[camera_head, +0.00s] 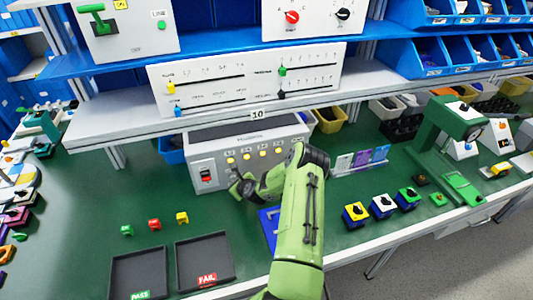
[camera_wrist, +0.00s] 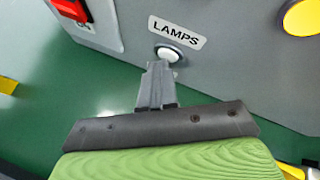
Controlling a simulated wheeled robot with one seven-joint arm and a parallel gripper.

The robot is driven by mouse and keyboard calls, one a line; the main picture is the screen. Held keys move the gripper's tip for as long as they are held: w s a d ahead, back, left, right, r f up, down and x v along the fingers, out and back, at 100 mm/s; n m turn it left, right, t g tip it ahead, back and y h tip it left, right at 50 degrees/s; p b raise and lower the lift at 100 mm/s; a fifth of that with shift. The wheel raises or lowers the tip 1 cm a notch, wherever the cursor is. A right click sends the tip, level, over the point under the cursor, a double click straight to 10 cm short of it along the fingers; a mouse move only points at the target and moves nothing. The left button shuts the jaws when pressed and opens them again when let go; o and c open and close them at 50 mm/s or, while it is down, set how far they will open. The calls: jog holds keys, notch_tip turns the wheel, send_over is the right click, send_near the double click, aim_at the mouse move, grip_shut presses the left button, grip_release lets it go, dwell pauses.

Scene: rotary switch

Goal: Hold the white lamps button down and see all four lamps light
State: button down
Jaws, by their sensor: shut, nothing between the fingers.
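The white lamps button (camera_wrist: 168,54) sits on the grey panel's face, just below the LAMPS label (camera_wrist: 177,32), in the wrist view. My gripper (camera_wrist: 160,66) is shut and empty, its tips right at the button's lower edge. They seem to touch it or nearly so; I cannot tell whether it is pressed in. In the head view my gripper (camera_head: 238,188) is at the front of the grey test box (camera_head: 215,150) and hides the button. A row of yellow round lamps (camera_head: 247,156) runs along the box's face; I cannot tell whether they are lit.
A red rocker switch (camera_head: 206,175) is left of my gripper. Two black trays, PASS (camera_head: 139,272) and FAIL (camera_head: 204,262), lie in front on the green bench. Several coloured knob blocks (camera_head: 382,206) stand to the right. A shelf (camera_head: 105,112) overhangs the box.

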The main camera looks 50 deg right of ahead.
dwell(0.8)
jog(key=shift+s+a, duration=0.45)
jog(key=shift+s, duration=0.25)
jog(key=shift+s+a+p, duration=0.2)
jog(key=shift+s+a, duration=0.55)
jog(key=shift+s, duration=0.3)
jog(key=shift+s+a+p, duration=0.15)
jog(key=shift+s+a, duration=0.55)
jog(key=shift+s, duration=0.35)
